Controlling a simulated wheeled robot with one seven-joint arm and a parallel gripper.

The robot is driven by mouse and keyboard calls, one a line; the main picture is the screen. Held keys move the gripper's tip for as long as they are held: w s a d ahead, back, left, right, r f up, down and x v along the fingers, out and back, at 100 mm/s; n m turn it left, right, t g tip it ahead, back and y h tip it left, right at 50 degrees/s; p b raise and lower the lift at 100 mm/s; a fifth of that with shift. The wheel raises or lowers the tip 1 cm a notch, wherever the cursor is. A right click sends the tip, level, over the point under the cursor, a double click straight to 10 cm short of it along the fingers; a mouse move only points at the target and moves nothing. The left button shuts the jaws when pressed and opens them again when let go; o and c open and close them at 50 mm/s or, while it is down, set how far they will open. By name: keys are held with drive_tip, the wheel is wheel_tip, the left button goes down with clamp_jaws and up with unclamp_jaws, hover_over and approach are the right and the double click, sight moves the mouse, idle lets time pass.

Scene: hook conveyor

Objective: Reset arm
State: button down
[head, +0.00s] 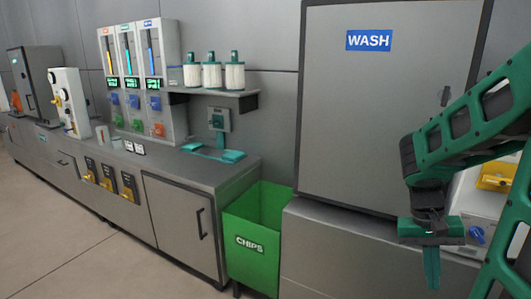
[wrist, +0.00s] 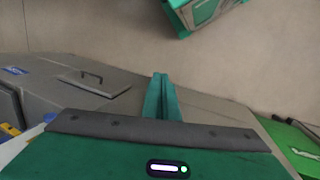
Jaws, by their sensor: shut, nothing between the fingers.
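My gripper (head: 432,268) hangs at the right of the head view, pointing down, with its green fingers together and nothing between them. It is in front of the grey cabinet below and right of the WASH door. In the wrist view my gripper's fingers (wrist: 160,92) also show closed and empty. My green arm comes in from the right edge of the head view.
A grey cabinet with a WASH door (head: 390,120) stands behind my gripper. A green CHIPS bin (head: 250,243) is left of it. A long grey counter (head: 190,168) holds dispensers (head: 140,80) and a green tray (head: 213,153). The floor (head: 65,260) at front left is clear.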

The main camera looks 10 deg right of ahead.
drive_tip(key=s+a+r+n+t+y, duration=0.1)
drive_tip(key=s+a+r+t+y, duration=0.1)
drive_tip(key=s+a, duration=0.4)
drive_tip(key=shift+a+r+n+t, duration=0.3)
drive_tip(key=shift+a+r+t, duration=0.2)
drive_tip(key=shift+a+r, duration=0.75)
drive_tip(key=shift+s, duration=0.1)
